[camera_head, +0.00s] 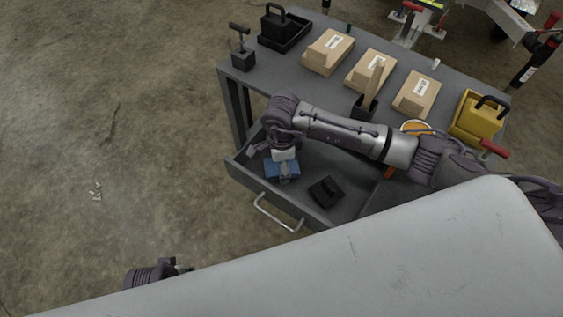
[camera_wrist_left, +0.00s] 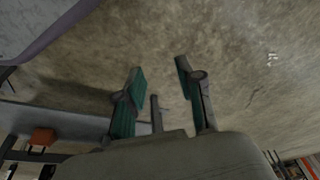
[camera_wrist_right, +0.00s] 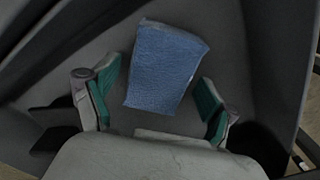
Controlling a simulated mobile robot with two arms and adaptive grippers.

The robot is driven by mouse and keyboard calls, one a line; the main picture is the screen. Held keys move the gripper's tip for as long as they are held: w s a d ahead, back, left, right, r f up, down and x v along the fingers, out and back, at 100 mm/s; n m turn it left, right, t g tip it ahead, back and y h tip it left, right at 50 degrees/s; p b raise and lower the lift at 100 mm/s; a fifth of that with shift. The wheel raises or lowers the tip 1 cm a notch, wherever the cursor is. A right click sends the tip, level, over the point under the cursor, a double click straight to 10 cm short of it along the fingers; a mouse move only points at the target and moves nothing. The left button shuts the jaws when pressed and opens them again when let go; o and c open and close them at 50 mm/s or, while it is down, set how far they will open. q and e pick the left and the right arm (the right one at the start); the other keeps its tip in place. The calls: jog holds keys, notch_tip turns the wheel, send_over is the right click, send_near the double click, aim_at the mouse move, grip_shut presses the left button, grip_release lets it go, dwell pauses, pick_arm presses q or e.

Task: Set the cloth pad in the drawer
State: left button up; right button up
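The blue cloth pad (camera_head: 271,172) is in the open grey drawer (camera_head: 240,166), near its left end. My right gripper (camera_head: 285,170) is directly over it, coming down from above, and hides part of it. In the right wrist view the pad (camera_wrist_right: 164,66) appears to lie flat on the drawer floor beyond the fingertips. The green-padded fingers of the right gripper (camera_wrist_right: 158,88) are spread wide, with a gap to the pad on each side. My left gripper (camera_wrist_left: 159,72) is open and empty above the bare floor, far from the drawer.
A black object (camera_head: 326,191) lies in the drawer right of the pad. The drawer handle (camera_head: 277,213) faces the front. On the grey tabletop (camera_head: 268,72) stand several cardboard boxes, a black bin (camera_head: 283,30) and a yellow bin (camera_head: 478,116).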

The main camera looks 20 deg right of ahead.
pick_arm(q)
jog(key=shift+s, duration=0.1)
pick_arm(e)
jog(key=shift+r, duration=0.15)
pick_arm(q)
notch_tip(320, 180, down, 7)
jog(key=s+p, duration=0.1)
jog(key=p, duration=0.1)
jog(key=shift+s+a+g, duration=0.15)
jog(key=shift+s+g, duration=0.15)
jog(key=shift+s, duration=0.1)
pick_arm(e)
notch_tip(320, 180, up, 12)
pick_arm(q)
jog(key=shift+r, duration=0.15)
